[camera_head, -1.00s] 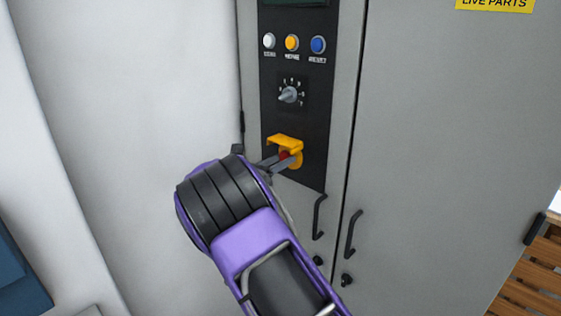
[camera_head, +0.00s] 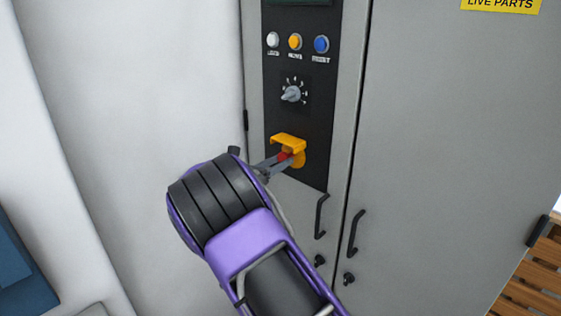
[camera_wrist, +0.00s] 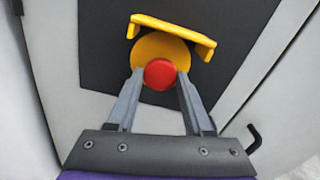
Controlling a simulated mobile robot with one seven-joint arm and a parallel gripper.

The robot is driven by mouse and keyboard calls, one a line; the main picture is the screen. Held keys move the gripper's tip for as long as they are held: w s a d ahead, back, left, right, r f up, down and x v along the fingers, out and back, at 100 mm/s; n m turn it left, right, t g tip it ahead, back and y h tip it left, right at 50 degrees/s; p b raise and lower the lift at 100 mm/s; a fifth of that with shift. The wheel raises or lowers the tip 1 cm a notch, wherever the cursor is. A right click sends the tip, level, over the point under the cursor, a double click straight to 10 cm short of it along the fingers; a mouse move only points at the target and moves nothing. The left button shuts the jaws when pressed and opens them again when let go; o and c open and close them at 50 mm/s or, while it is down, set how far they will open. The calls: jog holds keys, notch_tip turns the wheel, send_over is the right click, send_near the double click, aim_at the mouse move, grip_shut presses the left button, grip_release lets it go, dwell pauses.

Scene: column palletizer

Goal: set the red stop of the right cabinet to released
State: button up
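The red stop (camera_head: 284,156) is a round red knob on a yellow disc, low on the black panel of the cabinet. A yellow guard (camera_head: 288,140) juts out above it. In the wrist view the red stop (camera_wrist: 160,73) sits between the fingertips, in front of the yellow disc (camera_wrist: 162,45). My gripper (camera_head: 277,163) reaches it from the lower left. My gripper (camera_wrist: 160,76) appears shut on the stop, a finger against each side. The far side of the stop is hidden.
Above the stop are a rotary knob (camera_head: 292,94) and a row of white, orange and blue buttons (camera_head: 295,41). Black door handles (camera_head: 321,216) stick out at the lower right. A white wall (camera_head: 170,90) is at the left, a wooden pallet (camera_head: 536,276) at the lower right.

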jog(key=o, duration=0.4)
jog(key=shift+s, duration=0.1)
jog(key=shift+o, duration=0.2)
jog(key=shift+a, duration=0.15)
jog(key=v, duration=1.7)
jog(key=shift+s, duration=0.15)
